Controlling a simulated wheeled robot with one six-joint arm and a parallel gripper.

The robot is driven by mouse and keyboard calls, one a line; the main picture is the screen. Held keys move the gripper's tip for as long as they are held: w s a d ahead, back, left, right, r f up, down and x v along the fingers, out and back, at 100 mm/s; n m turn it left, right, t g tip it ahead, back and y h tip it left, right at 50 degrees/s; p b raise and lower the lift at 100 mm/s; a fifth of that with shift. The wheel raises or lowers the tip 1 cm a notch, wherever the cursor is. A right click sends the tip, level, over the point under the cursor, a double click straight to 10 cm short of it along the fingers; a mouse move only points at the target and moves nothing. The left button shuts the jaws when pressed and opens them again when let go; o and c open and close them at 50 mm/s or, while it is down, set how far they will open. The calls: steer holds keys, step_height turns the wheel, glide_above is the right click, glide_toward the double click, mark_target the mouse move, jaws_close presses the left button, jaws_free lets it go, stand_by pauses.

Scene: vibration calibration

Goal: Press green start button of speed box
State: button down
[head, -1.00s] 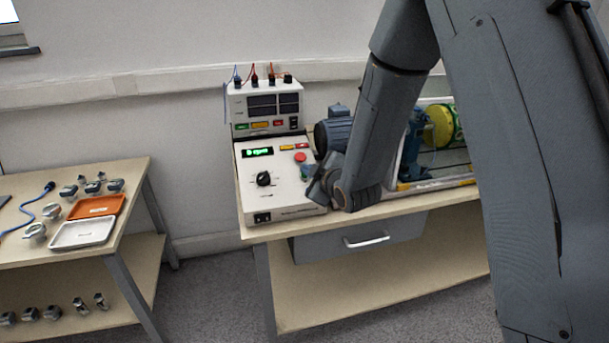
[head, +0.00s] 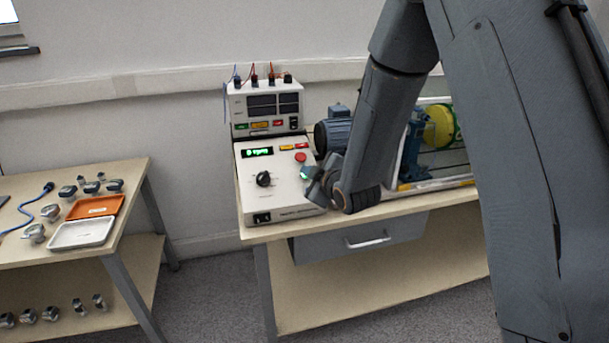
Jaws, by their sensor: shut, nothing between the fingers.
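The speed box (head: 284,200) is a white sloped panel on the bench, with a lit green display (head: 257,152), a black knob (head: 263,179) and a red button (head: 300,157). The green start button (head: 304,173) shows below the red button, partly covered by my gripper. My gripper (head: 309,185) is shut and empty at the right side of the panel, its tip right at the green button. I cannot tell whether it touches the button.
A power supply (head: 266,105) with cables stands behind the box. A blue motor (head: 335,130) and a rig with a yellow-green disc (head: 441,127) stand to the right. A left table holds an orange tray (head: 95,207), a white tray (head: 82,233) and several small metal parts.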

steer(key=shift+s+d+r+p, duration=0.1)
steer(key=shift+s+r+p, duration=0.25)
steer(key=shift+r+p, duration=0.25)
steer(key=shift+r, duration=0.15)
steer(key=r+p, duration=0.1)
steer(key=s+r+p, duration=0.1)
steer(key=r, duration=0.1)
steer(key=s+r+p, duration=0.1)
steer(key=shift+d+r, duration=0.2)
steer(key=shift+d, duration=0.1)
stand_by(0.6)
